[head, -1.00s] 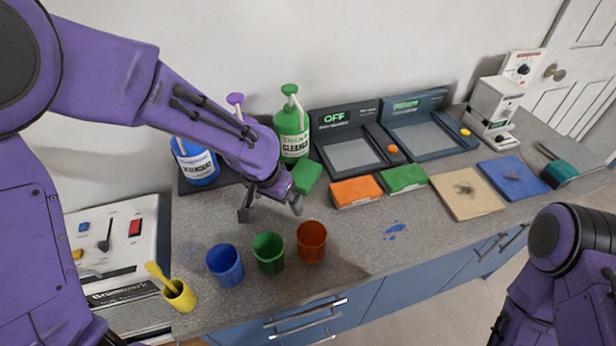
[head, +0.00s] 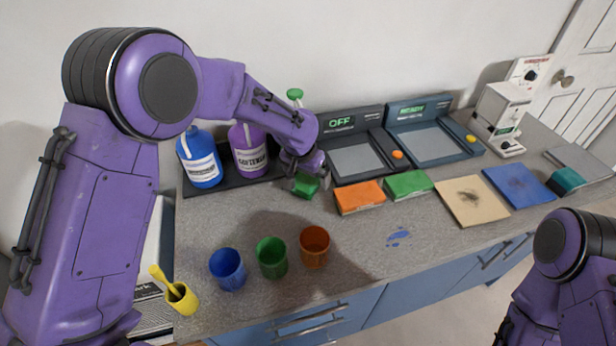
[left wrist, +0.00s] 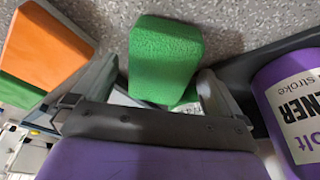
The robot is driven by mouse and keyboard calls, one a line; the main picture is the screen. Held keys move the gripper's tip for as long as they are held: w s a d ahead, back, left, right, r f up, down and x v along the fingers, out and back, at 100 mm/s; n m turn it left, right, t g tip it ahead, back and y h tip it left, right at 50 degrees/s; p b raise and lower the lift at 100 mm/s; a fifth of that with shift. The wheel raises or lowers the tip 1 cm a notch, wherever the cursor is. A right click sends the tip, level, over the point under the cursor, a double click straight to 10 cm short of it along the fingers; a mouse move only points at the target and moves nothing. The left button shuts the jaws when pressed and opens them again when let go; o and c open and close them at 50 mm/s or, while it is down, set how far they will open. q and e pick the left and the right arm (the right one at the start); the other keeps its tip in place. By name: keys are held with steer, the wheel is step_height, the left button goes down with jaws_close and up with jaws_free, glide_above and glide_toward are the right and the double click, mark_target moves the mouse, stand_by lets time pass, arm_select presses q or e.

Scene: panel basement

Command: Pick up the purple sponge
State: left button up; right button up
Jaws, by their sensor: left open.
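No purple sponge shows in either view. A green sponge (head: 306,186) sits on the counter by the dark bottle tray; it also fills the middle of the left wrist view (left wrist: 165,55). My left gripper (head: 308,176) is open just over this green sponge. In the left wrist view its two fingers (left wrist: 158,78) stand apart on either side of the sponge. I cannot tell whether they touch it. My right arm shows at the lower right of the head view, but its gripper is out of view.
A purple bottle (head: 250,152) and a blue bottle (head: 200,162) stand behind; a green bottle is mostly hidden by my arm. Orange (head: 358,197) and green (head: 408,185) blocks lie right. Blue (head: 228,270), green (head: 271,258) and orange (head: 314,246) cups stand in front.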

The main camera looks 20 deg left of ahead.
arm_select(q)
steer(key=shift+f, duration=0.25)
steer(key=c, duration=1.1)
steer(key=shift+c, duration=0.4)
steer(key=shift+r, duration=0.1)
steer(key=shift+r+b, duration=0.25)
steer(key=shift+b, duration=0.05)
steer(key=shift+s+a+r, duration=0.15)
steer(key=shift+s+r, duration=0.05)
steer(key=shift+s, duration=0.1)
steer(key=s+a, duration=0.1)
steer(key=s, duration=0.1)
steer(key=s+b, duration=0.1)
steer(key=s, duration=0.1)
steer(key=s+a+b, duration=0.1)
steer(key=s, duration=0.2)
steer(key=shift+a+r, duration=0.3)
steer(key=shift+r, duration=0.05)
step_height(320, 180, up, 13)
steer(key=shift+r, duration=0.15)
